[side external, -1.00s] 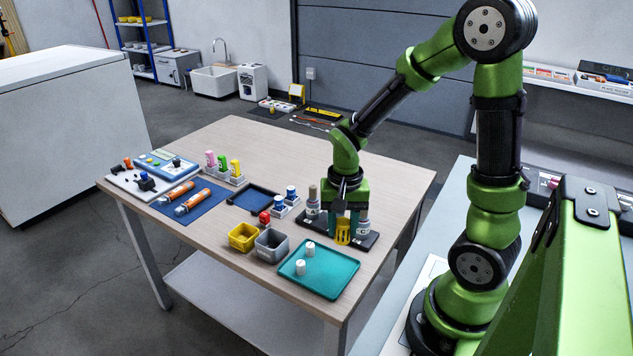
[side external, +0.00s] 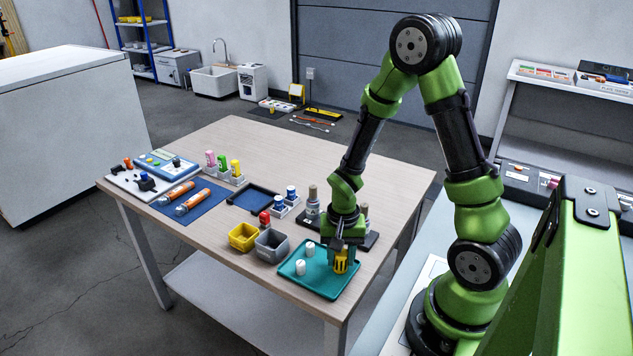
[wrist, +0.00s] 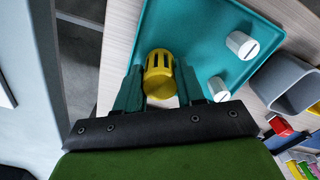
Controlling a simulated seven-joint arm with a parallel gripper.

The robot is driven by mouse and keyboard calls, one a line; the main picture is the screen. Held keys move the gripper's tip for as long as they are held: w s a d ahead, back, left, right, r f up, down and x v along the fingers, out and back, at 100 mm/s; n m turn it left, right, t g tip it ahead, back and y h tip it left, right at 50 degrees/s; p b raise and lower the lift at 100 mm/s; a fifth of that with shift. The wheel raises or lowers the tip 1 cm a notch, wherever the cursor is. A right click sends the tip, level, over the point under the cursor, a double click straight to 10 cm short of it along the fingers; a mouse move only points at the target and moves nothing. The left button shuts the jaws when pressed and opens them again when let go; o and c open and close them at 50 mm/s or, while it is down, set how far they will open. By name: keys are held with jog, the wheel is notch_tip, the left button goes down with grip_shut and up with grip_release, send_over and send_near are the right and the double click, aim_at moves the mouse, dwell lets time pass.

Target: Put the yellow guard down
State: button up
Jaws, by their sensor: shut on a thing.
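The yellow guard (side external: 340,262) is a slotted yellow cylinder held between the fingers of my gripper (side external: 338,256). In the wrist view the guard (wrist: 160,76) sits between the two teal fingertips of my gripper (wrist: 160,88), over the edge area of the teal tray (wrist: 190,30). In the side view the guard is over the right part of the teal tray (side external: 318,284). I cannot tell whether it touches the tray floor. Two white cylinders, one (side external: 309,250) behind the other (side external: 300,268), stand on the tray's left side.
A grey bin (side external: 271,246) and a yellow bin (side external: 243,237) stand left of the tray. A dark stand (side external: 369,241) with grey-white bottles is behind my gripper. A blue tray (side external: 252,197) lies farther back. The table's right rear surface is clear.

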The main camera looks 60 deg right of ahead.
jog(key=o, duration=0.8)
jog(key=shift+f, duration=0.1)
notch_tip(320, 180, up, 12)
jog(key=s+a+r+n+t+y, duration=0.1)
jog(key=s+a+r+n+t, duration=0.1)
jog(key=r, duration=0.5)
jog(key=s+a+r+n+t+y, duration=0.1)
jog(key=s+a+r+n+t, duration=0.1)
jog(key=a+r+n+t, duration=0.3)
jog(key=a+r, duration=0.3)
jog(key=shift+a+r+n, duration=0.15)
jog(key=shift+a+n, duration=0.1)
jog(key=shift+n, duration=0.15)
